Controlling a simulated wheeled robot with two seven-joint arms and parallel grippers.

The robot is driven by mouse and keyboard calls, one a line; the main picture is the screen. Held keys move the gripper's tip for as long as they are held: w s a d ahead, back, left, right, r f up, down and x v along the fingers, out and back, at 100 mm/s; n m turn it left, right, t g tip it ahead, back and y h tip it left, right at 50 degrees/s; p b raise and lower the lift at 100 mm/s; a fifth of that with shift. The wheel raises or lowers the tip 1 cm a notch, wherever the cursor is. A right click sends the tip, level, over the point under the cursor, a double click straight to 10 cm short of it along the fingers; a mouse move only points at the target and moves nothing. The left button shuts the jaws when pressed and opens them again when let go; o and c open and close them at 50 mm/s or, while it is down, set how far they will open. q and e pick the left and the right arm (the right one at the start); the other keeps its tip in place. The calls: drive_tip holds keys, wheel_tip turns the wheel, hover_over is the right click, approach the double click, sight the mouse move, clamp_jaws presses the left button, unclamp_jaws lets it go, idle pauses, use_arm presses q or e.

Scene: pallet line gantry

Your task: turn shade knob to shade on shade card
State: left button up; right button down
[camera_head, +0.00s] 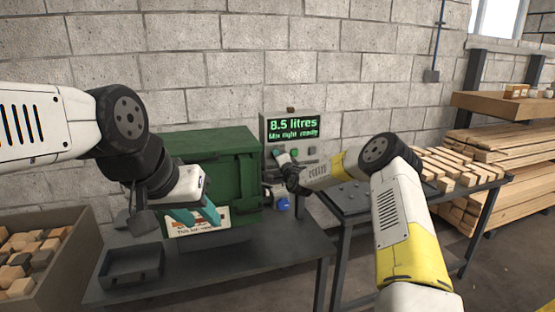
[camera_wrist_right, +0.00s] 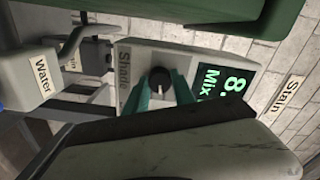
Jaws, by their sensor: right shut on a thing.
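The shade knob (camera_wrist_right: 160,82) is a black knob on a grey panel marked "Shade" in the right wrist view. My right gripper (camera_wrist_right: 162,92) has its teal fingers on both sides of the knob and is shut on it. In the head view the right gripper (camera_head: 283,160) is at the panel below the display and partly hides it. The shade card (camera_head: 188,231), white with printing, stands at the front of the green box. My left gripper (camera_head: 203,218) is in front of the card with its teal fingers apart, covering part of it.
The display (camera_head: 293,126) reads "8.5 litres" with a second line below. A green box (camera_head: 205,165) stands on the dark bench (camera_head: 260,255), with a grey tray (camera_head: 133,270) at front left. A block bin (camera_head: 60,275) is at left; a rack of wooden blocks (camera_head: 455,165) is at right.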

drive_tip(key=shift+f, duration=0.1)
drive_tip(key=c, duration=1.1)
unclamp_jaws()
drive_tip(key=shift+o, duration=0.2)
drive_tip(key=v, duration=0.8)
drive_tip(key=shift+w, duration=0.1)
